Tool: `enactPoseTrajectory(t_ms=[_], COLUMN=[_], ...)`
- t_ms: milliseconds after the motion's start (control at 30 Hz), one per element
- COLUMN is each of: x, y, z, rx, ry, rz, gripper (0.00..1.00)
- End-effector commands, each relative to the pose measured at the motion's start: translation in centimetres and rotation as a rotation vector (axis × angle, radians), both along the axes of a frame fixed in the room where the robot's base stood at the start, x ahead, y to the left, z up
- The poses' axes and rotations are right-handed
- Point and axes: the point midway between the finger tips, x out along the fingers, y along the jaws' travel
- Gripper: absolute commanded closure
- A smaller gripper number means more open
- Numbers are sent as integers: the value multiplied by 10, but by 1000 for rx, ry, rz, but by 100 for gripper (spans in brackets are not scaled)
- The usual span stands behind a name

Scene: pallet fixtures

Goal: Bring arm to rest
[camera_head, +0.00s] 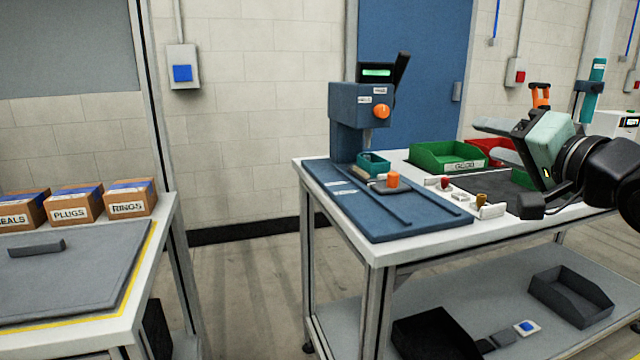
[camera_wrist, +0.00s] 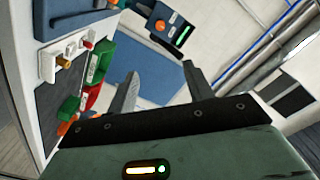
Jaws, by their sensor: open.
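My gripper (camera_head: 488,128) is at the right of the head view, raised above the right part of the workbench, with its fingers pointing left. In the wrist view its two fingers (camera_wrist: 160,92) stand apart with nothing between them. It holds nothing and touches nothing that I can see. My dark arm comes in from the right edge of the head view. The workbench (camera_head: 345,232) has a white top, and my gripper and wrist hide part of its right side.
A blue press (camera_head: 362,105) stands on a blue base plate (camera_head: 400,225). A green bin (camera_head: 425,158) marked GOOD and a red bin (camera_head: 510,152) sit behind my gripper. Small fittings (camera_head: 485,208) lie near the front edge. A second table (camera_head: 150,262) with labelled boxes (camera_head: 75,208) is at left.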

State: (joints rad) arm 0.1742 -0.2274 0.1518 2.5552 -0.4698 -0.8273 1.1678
Motion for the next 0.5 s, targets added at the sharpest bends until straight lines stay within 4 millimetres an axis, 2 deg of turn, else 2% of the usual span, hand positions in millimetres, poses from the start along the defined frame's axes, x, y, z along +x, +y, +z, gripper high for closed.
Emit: enactPoseTrajectory(t_ms=[67,267,500], x=[0,1,-3], y=[0,10,28], z=[0,-19,-51], rx=[0,-69,-192], ry=[0,66,176], rz=[0,-4,7], gripper=[48,48,48])
